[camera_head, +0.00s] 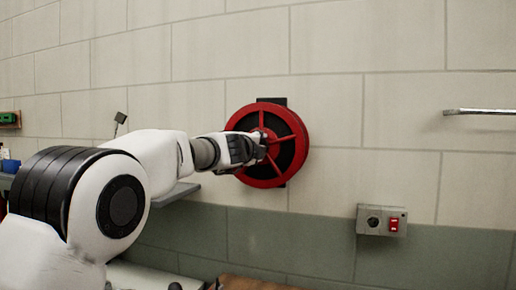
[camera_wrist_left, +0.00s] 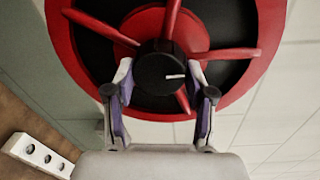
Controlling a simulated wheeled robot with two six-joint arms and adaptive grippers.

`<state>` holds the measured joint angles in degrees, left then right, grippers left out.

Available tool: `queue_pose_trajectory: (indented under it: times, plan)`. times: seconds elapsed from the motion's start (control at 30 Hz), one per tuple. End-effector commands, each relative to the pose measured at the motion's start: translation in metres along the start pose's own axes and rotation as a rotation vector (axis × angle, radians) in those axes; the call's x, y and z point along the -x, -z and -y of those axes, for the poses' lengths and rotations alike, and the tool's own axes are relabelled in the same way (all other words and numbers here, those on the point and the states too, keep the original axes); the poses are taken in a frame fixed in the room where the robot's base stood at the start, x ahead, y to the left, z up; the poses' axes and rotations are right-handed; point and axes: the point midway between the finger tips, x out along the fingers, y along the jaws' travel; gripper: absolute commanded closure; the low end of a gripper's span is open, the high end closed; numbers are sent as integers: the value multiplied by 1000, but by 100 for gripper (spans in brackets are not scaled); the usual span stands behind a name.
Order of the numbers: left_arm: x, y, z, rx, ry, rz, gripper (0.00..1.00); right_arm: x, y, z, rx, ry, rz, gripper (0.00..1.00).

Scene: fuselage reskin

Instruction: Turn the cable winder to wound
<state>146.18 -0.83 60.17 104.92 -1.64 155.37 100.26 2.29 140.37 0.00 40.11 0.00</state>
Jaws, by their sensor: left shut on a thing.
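The cable winder (camera_head: 293,122) is a red wheel with red spokes over a black drum, fixed to the tiled wall. In the left wrist view its red rim (camera_wrist_left: 262,50) and spokes fill the top. A round black knob (camera_wrist_left: 155,73) with a short white mark sits at its centre. The mark points to the right in that view. My left gripper (camera_wrist_left: 160,78) has its two fingers on either side of the knob, shut on it. In the head view my left gripper (camera_head: 256,148) reaches the hub from the left and hides part of it. My right gripper is not in view.
A grey switch box (camera_head: 381,220) with a red switch is on the wall to the lower right. A metal bar (camera_head: 480,112) sticks in at the right. A white block with dark holes (camera_wrist_left: 40,155) shows in the left wrist view. The wall between winder and bar is bare.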

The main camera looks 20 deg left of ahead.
Motion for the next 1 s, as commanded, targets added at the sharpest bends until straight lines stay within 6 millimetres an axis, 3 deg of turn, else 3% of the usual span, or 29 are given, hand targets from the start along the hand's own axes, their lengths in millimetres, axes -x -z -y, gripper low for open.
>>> queue_pose_trajectory:
  times: [0.13, 0.17, 0.2, 0.23, 0.77, 1.0]
  plan:
    - [1, -1, 5, 1, 8, 0, 80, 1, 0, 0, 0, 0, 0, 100]
    - [1, -1, 5, 1, 8, 0, 39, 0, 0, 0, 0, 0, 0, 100]
    - [1, -1, 5, 1, 8, 0, 24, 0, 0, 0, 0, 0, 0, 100]
    - [1, -1, 5, 0, 7, 0, 20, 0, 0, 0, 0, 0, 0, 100]
    - [0, 0, 0, -19, 1, 1, 20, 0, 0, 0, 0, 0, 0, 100]
    - [0, 1, -2, -294, -3, 18, 20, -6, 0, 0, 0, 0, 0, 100]
